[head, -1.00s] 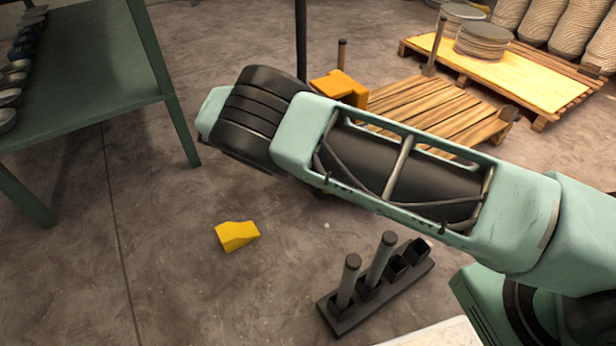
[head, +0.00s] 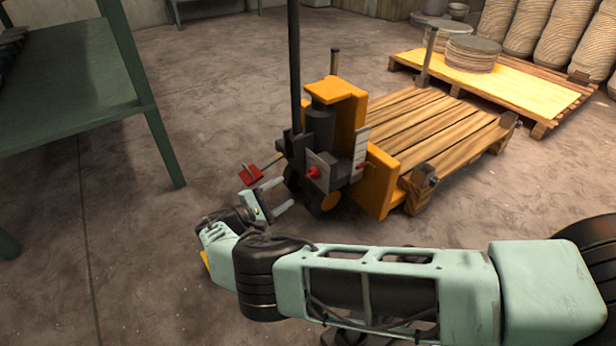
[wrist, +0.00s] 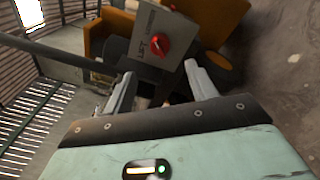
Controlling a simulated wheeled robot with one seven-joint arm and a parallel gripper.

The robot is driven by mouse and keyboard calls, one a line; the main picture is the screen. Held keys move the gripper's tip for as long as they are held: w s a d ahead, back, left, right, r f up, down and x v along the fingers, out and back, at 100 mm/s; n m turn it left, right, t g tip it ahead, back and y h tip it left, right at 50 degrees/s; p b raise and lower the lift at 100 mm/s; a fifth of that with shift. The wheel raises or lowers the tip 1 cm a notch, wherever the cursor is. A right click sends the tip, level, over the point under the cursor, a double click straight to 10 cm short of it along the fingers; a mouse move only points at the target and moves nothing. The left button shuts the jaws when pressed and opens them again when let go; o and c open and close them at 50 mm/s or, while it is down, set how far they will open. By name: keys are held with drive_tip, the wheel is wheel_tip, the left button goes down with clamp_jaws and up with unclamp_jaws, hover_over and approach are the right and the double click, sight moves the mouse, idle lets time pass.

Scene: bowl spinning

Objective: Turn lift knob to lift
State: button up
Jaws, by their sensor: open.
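The lift knob (wrist: 159,44) is a red round knob on a light grey box (wrist: 150,22), with "LIFT" printed beside it. In the head view the red knob (head: 313,173) shows on the side of the orange pallet truck (head: 345,110). My gripper (head: 286,195) is open and empty, its fingers pointing toward the knob from the left. In the wrist view my gripper (wrist: 161,84) has its two fingers apart, with the knob beyond and between them. The fingers appear not to touch the knob. The knob's exact turn is too small to tell.
A wooden pallet (head: 440,130) sits on the truck's forks. A red piece on a lever (head: 250,174) sticks out left of the truck, close to my gripper. A green table (head: 70,80) stands at left. Stacked plates (head: 473,55) stand on another pallet behind.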

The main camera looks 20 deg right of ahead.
sight(308, 177)
drive_tip(key=b+x, duration=0.1)
drive_tip(key=x, duration=0.9)
drive_tip(key=shift+w+d, duration=0.1)
drive_tip(key=shift+d, duration=0.2)
drive_tip(key=c, duration=1)
